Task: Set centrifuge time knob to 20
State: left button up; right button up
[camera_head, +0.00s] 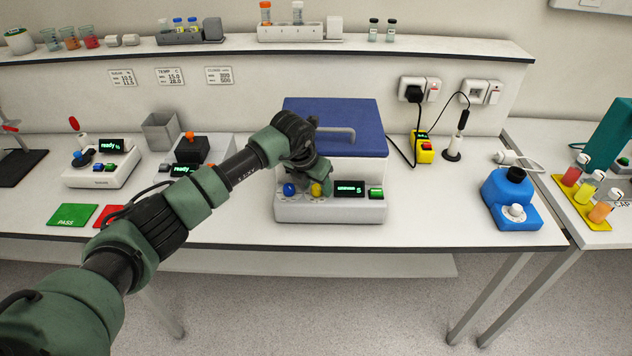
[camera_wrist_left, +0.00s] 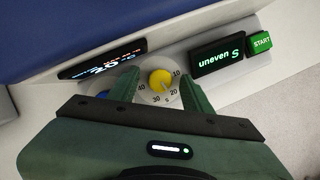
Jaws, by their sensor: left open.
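The centrifuge (camera_head: 330,212) is a white box with a blue lid (camera_head: 335,125) at the middle of the bench. Its front carries a yellow knob (camera_head: 316,190), a blue knob (camera_head: 290,189), a dark display (camera_head: 349,189) and a green button (camera_head: 376,193). In the left wrist view the yellow knob (camera_wrist_left: 160,80) sits in a white dial marked 10 to 40 with an "s". Its exact setting is hard to tell. My left gripper (camera_wrist_left: 160,88) is open, with one finger on each side of the yellow knob. The display (camera_wrist_left: 217,55) reads "uneven S". My right gripper is not in view.
A second display (camera_wrist_left: 102,60) lies left of the yellow knob. A blue device (camera_head: 512,198) stands to the right, and a yellow box (camera_head: 425,148) with a cable stands behind. Green (camera_head: 73,214) and red (camera_head: 107,215) mats lie left. The bench right of the centrifuge is mostly clear.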

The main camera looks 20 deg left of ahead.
pick_arm(q)
grip_shut()
jog(key=shift+d+f+n+y+b, duration=0.2)
jog(key=shift+n+y+b, duration=0.2)
jog(key=shift+n+b, duration=0.55)
jog(key=shift+r+n, duration=0.15)
jog(key=shift+n, duration=0.5)
jog(key=shift+a, duration=0.1)
grip_release()
jog(key=shift+r, duration=0.1)
